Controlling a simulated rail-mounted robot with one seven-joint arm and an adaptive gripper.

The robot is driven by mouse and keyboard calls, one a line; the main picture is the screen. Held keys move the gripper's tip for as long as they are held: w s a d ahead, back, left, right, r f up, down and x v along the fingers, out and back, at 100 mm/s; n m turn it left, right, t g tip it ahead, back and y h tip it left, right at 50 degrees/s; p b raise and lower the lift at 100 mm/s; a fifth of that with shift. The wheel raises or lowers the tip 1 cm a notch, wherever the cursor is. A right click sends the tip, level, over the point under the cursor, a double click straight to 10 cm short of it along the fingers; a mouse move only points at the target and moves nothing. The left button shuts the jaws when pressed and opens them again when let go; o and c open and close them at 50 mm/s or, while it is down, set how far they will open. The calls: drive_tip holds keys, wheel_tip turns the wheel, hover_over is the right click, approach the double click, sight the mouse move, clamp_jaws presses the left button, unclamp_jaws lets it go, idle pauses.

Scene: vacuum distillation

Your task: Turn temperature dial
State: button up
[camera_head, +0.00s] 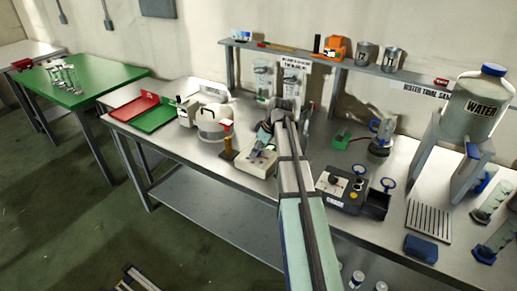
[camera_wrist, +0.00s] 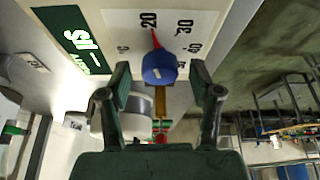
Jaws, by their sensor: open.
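The temperature dial (camera_wrist: 159,67) is a round blue knob on a white panel (camera_wrist: 115,30), with black numbers 20, 30 and 40 around it. Its red pointer aims close to the 20. My gripper (camera_wrist: 160,76) is open, one finger on each side of the knob in the wrist view. Gaps show between the fingers and the knob; I cannot tell the depth between them. In the head view, my gripper (camera_head: 264,134) is above and beside a white bench device (camera_head: 257,164). The dial cannot be made out there.
A white pot (camera_head: 212,124) and a brown-orange bottle (camera_head: 227,142) stand left of the device. A dark control box (camera_head: 341,190) stands to the right. Red (camera_head: 134,107) and green (camera_head: 158,118) trays lie further left. A shelf (camera_head: 330,66) runs behind.

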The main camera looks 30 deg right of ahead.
drive_tip(key=c, duration=1.1)
drive_tip(key=shift+c, duration=0.2)
drive_tip(key=shift+s, duration=0.1)
drive_tip(key=m+h, duration=0.1)
drive_tip(key=m, duration=0.3)
drive_tip(key=shift+s+a+h+b, duration=0.1)
drive_tip(key=shift+a+h+b, duration=0.1)
drive_tip(key=shift+h+b, duration=0.2)
drive_tip(key=m+h, duration=0.1)
drive_tip(key=m, duration=0.2)
drive_tip(key=m+h, duration=0.1)
drive_tip(key=m, duration=0.1)
drive_tip(key=shift+a+m, duration=0.1)
drive_tip(key=shift+m, duration=0.3)
